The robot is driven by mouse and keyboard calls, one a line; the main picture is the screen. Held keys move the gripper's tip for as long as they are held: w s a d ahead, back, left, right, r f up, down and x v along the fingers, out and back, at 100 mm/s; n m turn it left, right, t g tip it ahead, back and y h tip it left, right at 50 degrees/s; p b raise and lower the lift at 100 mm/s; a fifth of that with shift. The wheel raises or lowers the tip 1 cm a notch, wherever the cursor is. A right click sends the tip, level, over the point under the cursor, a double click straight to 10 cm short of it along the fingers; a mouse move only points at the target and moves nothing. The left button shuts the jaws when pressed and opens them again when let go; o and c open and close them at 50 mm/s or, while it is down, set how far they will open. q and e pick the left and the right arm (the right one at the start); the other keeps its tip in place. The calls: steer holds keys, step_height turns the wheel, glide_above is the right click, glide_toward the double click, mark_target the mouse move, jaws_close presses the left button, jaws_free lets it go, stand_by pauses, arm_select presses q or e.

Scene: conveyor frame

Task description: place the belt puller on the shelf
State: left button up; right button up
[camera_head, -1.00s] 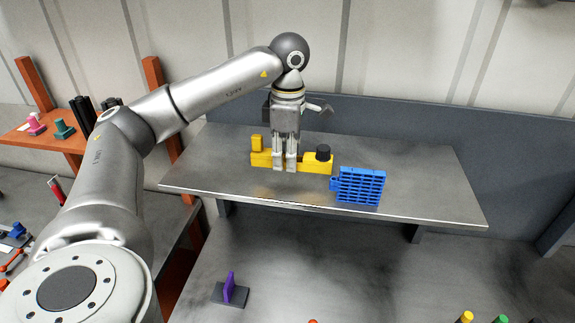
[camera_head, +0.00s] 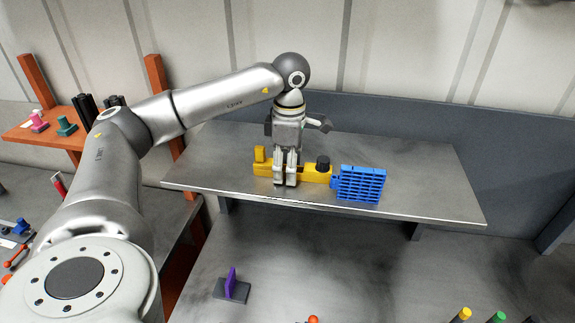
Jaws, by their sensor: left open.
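A yellow bar-shaped tool (camera_head: 317,174) with an upright yellow block at its left end and a black knob near its right end looks like the belt puller. It lies on the grey metal shelf (camera_head: 420,180). My left gripper (camera_head: 285,185) is open, pointing down, with its fingers in front of the middle of the yellow tool and hiding part of it. I cannot tell whether they touch it. My right gripper is not in view.
A blue slotted block (camera_head: 361,184) stands on the shelf, close to the yellow tool's right end. The shelf's right side is clear. Below, a purple upright piece on a dark base (camera_head: 231,286) stands on the lower surface. An orange rack (camera_head: 90,133) holds small parts at left.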

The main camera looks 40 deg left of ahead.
arm_select(q)
steer(key=shift+r, duration=0.15)
steer(key=shift+w+r, duration=0.1)
steer(key=shift+r, duration=0.15)
step_height(320, 180, up, 5)
steer(key=shift+d+r+b, duration=0.15)
steer(key=shift+b, duration=0.75)
step_height(320, 180, up, 6)
steer(key=p, duration=0.2)
